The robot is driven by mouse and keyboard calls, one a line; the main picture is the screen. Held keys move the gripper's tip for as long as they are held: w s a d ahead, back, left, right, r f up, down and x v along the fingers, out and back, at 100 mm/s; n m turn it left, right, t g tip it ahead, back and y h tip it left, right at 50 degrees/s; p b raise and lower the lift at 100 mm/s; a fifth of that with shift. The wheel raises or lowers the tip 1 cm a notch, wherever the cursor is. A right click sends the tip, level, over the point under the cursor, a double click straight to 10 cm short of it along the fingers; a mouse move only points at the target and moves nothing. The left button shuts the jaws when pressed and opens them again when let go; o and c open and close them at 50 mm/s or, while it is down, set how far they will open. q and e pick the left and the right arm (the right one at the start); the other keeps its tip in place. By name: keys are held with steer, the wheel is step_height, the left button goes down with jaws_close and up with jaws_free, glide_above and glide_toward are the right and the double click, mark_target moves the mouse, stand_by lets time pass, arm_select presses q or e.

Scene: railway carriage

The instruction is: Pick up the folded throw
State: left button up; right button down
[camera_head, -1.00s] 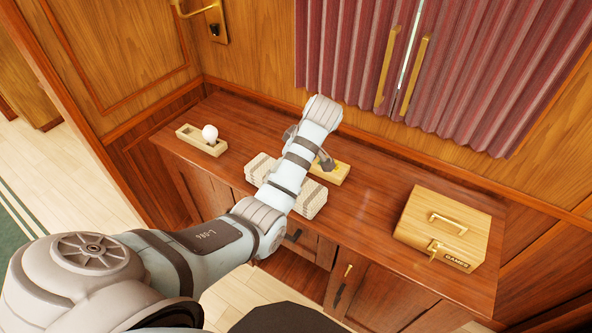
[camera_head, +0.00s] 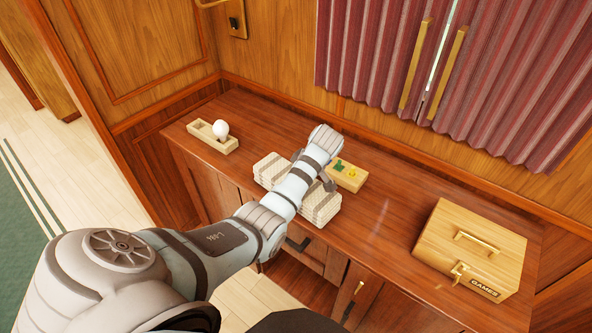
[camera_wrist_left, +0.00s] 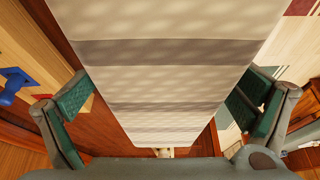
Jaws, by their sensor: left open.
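The folded throw (camera_head: 320,207), cream with grey-brown stripes, lies in a flat stack on the wooden cabinet top. My left arm crosses over it and hides its middle. My left gripper (camera_head: 317,172) is over the throw, open and pointing down. In the left wrist view the throw (camera_wrist_left: 160,75) fills the middle between the two green-padded fingers of the gripper (camera_wrist_left: 165,105). One finger is on each side of it, with visible gaps, and nothing is gripped. My right gripper is not in view.
A small wooden tray (camera_head: 343,183) with green and yellow pieces stands close behind the throw. A wooden holder (camera_head: 203,132) with a white ball (camera_head: 220,129) is at left. A wooden games box (camera_head: 440,240) is at right. The cabinet top (camera_head: 385,215) between throw and box is clear.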

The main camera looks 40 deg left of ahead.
arm_select(q)
steer(key=shift+s+a+f, duration=0.1)
steer(key=shift+a+f, duration=0.05)
steer(key=shift+f, duration=0.1)
steer(key=shift+s+r, duration=0.1)
steer(key=shift+r, duration=0.05)
steer(key=shift+c, duration=0.4)
steer(key=c, duration=2)
steer(key=shift+o, duration=0.2)
